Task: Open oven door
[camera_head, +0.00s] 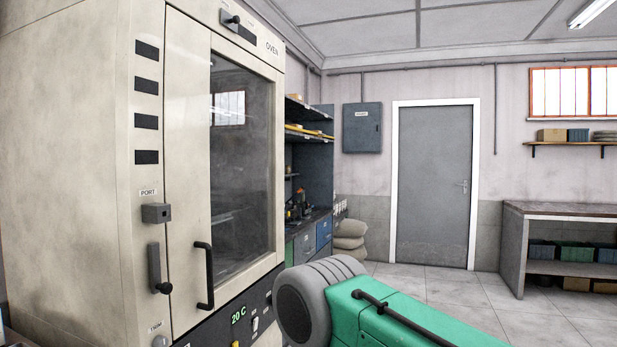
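The oven (70,170) is a tall cream cabinet filling the left of the head view, labelled OVEN at the top. Its door (187,130) has a large dark glass window (242,165) and looks shut, flush with the cabinet. A black bar handle (209,277) stands upright on the door's lower left, with nothing holding it. Neither my left nor my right gripper is in view.
Below the door, a dark control panel (262,302) reads 20 C. A lever (155,268) and a PORT fitting (156,213) stick out left of the door. A bench (560,211) stands at the right. Floor is open (450,288) before the grey room door (434,185).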

